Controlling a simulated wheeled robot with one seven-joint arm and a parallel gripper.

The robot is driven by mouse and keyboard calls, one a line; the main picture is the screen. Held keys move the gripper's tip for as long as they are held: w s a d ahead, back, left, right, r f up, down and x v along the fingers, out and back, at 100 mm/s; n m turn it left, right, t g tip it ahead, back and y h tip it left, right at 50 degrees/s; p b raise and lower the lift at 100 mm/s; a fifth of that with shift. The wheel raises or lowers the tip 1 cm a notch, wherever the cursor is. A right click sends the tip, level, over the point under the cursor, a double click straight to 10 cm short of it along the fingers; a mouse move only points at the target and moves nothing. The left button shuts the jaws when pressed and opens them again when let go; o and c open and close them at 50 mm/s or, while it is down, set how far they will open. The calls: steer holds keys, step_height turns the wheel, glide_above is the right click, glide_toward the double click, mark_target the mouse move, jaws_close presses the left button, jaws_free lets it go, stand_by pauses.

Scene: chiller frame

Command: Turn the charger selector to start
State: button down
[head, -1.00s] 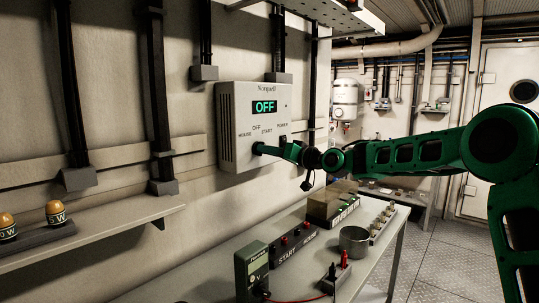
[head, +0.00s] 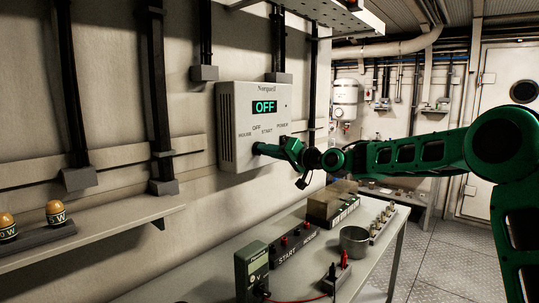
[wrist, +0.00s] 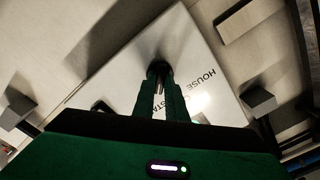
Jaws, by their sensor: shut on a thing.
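The charger (head: 229,125) is a pale wall box in the head view. Its green display (head: 264,107) reads OFF. Labels HOUSE, OFF, START and POWER are printed below the display. My green gripper (head: 260,149) reaches the lower front of the box from the right. In the wrist view, my gripper's fingers (wrist: 160,82) are shut on the dark selector knob (wrist: 158,68) on the charger's face. The HOUSE label shows just right of the fingers there. The fingers mostly hide the knob, so its pointing direction cannot be told.
A bench (head: 222,262) below carries a green meter (head: 251,272), a dark strip marked START and HOUSE (head: 290,250), a metal cup (head: 354,240) and a box. A shelf (head: 110,228) at left holds orange-topped pieces. Floor is free at right.

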steer(key=shift+w+d, duration=0.1)
steer(key=c, duration=1.8)
jaws_free()
steer(key=v, duration=1)
steer(key=shift+d, duration=0.25)
steer(key=shift+f, duration=0.1)
